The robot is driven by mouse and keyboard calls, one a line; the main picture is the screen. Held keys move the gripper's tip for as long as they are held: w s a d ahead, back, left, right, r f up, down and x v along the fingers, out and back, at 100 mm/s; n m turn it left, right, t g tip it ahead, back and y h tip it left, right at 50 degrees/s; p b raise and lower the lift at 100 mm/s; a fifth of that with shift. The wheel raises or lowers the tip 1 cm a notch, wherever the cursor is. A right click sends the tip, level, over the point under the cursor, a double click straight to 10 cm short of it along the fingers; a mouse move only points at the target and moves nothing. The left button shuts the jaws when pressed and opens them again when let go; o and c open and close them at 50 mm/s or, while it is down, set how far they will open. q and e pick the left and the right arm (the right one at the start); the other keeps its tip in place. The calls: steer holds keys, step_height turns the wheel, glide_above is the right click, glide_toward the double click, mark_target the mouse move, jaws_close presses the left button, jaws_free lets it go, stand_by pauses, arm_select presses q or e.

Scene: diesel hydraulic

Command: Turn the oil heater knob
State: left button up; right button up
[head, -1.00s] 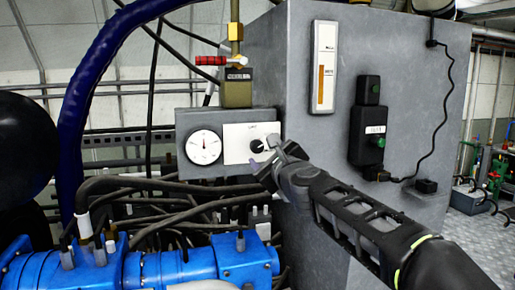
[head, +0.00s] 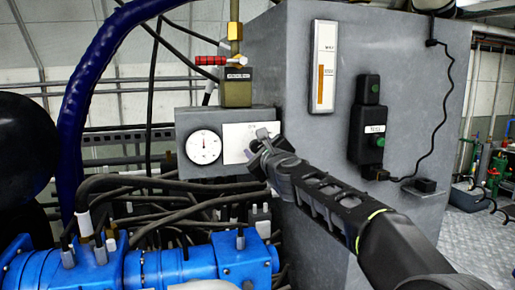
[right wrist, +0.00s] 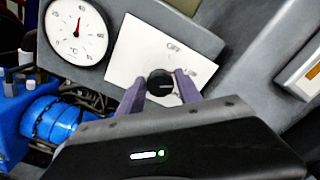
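The oil heater knob (right wrist: 160,83) is a small round black knob with a white mark, on a white plate (right wrist: 122,62) lettered "OFF". In the right wrist view, my right gripper (right wrist: 160,77) has its two purple-grey fingers spread on either side of the knob. The fingers are very close to it; I cannot tell whether they touch. In the head view my right gripper (head: 260,140) is in front of the plate (head: 236,142) and hides the knob. My left gripper is not in view.
A dial gauge (head: 204,147) sits left of the plate on the same grey box. A red-handled valve (head: 211,60) is above. Blue machinery (head: 180,267) and black hoses lie below. The grey cabinet (head: 300,160) stands to the right.

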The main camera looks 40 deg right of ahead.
jaws_close()
steer(key=shift+n, duration=0.3)
stand_by(0.3)
steer(key=n, duration=0.5)
steer(key=shift+p, duration=0.4)
steer(key=n+p, duration=0.1)
steer(key=n, duration=0.5)
steer(key=shift+f+n, duration=0.1)
steer(key=shift+n, duration=0.2)
steer(key=shift+o, duration=1.9)
jaws_free()
